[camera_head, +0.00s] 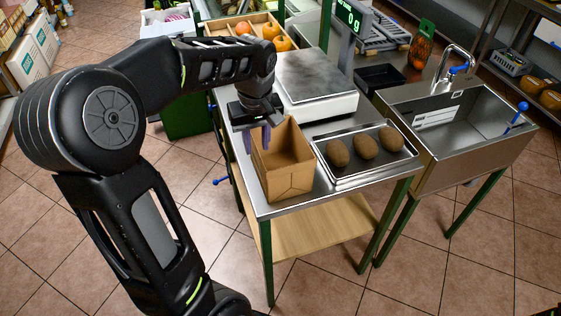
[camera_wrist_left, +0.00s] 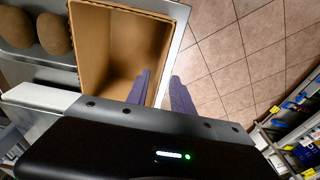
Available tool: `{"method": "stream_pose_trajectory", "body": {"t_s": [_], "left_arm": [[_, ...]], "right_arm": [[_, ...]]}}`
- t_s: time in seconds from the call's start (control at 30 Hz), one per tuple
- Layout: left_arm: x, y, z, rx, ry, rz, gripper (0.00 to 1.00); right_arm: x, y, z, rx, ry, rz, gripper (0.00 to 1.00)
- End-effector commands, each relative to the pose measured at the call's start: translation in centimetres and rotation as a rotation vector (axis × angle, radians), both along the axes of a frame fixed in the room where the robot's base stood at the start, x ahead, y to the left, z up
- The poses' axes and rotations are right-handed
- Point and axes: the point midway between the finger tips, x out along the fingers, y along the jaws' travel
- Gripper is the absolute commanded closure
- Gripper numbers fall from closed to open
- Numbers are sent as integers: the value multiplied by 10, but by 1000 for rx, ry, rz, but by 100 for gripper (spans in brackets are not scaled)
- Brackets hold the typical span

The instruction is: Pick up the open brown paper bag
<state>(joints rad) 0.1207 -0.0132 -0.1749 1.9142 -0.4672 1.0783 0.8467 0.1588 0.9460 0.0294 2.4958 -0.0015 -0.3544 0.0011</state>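The open brown paper bag (camera_head: 283,178) stands upright on the left end of the steel table (camera_head: 325,193), mouth up. My left gripper (camera_head: 257,143) reaches down over the bag's left rim. One purple-grey finger is inside the bag and the other is outside it. In the left wrist view, the bag (camera_wrist_left: 113,50) appears empty, and its wall passes between the two fingers of the left gripper (camera_wrist_left: 160,78). The fingers stand apart with a visible gap, so the gripper is open. My right gripper is out of view.
A metal tray (camera_head: 322,165) with three brown potato-like items (camera_head: 365,146) sits right of the bag. A scale (camera_head: 317,103) stands behind it. A steel sink (camera_head: 470,122) is at the right. Tiled floor (camera_head: 40,230) lies in front.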

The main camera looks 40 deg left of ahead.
Motion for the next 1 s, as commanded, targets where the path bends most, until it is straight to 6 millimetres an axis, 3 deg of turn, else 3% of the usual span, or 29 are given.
{"method": "stream_pose_trajectory", "body": {"t_s": [0.13,0.53,0.8,1.0], "left_arm": [[1,2,-15,0,1,0,72],[2,3,-21,-1,3,0,72],[6,9,-58,-2,5,0,72],[8,10,-68,-1,-1,0,72]], "right_arm": [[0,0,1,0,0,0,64],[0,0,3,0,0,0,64],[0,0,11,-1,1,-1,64],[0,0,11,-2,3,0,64]]}}
